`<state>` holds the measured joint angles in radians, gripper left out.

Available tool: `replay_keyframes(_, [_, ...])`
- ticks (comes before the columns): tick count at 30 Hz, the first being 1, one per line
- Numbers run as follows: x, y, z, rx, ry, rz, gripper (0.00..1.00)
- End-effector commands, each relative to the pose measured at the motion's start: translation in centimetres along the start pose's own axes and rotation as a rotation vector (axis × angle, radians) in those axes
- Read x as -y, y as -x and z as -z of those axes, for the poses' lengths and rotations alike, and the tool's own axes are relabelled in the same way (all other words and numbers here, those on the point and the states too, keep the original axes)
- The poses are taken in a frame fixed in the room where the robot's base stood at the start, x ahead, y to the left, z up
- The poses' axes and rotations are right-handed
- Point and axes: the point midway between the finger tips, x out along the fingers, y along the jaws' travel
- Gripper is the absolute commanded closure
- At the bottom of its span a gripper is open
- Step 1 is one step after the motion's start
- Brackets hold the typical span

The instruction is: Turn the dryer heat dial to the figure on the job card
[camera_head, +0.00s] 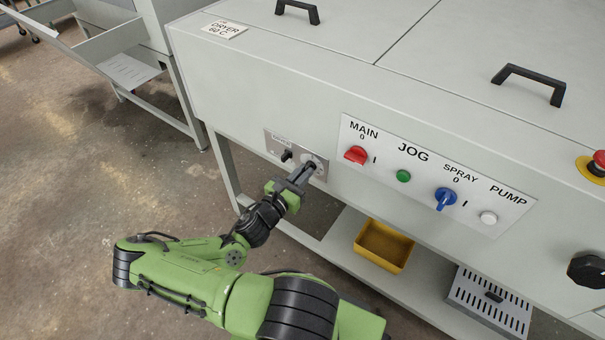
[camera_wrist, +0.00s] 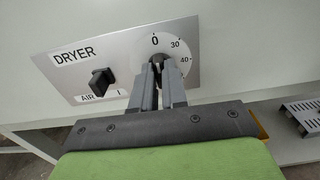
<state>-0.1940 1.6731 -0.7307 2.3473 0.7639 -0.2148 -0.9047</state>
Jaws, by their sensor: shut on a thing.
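The dryer panel (camera_wrist: 65,75) is a grey plate on the machine's front, labelled DRYER. It carries a black AIR switch (camera_wrist: 102,82) and, to its right, a round pale heat dial face (camera_wrist: 178,46) with the figures 0, 30 and 40 showing. My gripper (camera_wrist: 158,68) is shut on the dial's dark knob, which is mostly hidden between the fingers. The rest of the dial's figures and the knob's pointer are hidden. In the head view my gripper (camera_head: 305,172) reaches the panel's right part. The job card (camera_head: 224,30) lies on the machine top and reads DRYER 60 C.
Right of the dryer panel is a white panel with a red MAIN switch (camera_head: 356,155), green JOG button (camera_head: 403,176), blue SPRAY switch (camera_head: 445,198) and white PUMP button (camera_head: 488,217). A red emergency stop (camera_head: 598,160) and black knob (camera_head: 588,270) are farther right. A yellow tray (camera_head: 383,246) sits below.

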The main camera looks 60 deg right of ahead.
Motion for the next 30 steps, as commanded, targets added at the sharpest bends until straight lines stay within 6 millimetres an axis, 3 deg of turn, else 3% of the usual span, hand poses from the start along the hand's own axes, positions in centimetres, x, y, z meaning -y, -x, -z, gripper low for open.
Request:
replay_keyframes(11, [0.11,-0.02,-0.06,-0.001,-0.195,0.002,1.0])
replay_keyframes(30, [0.29,-0.01,0.07,-0.001,-0.797,0.001,1.0])
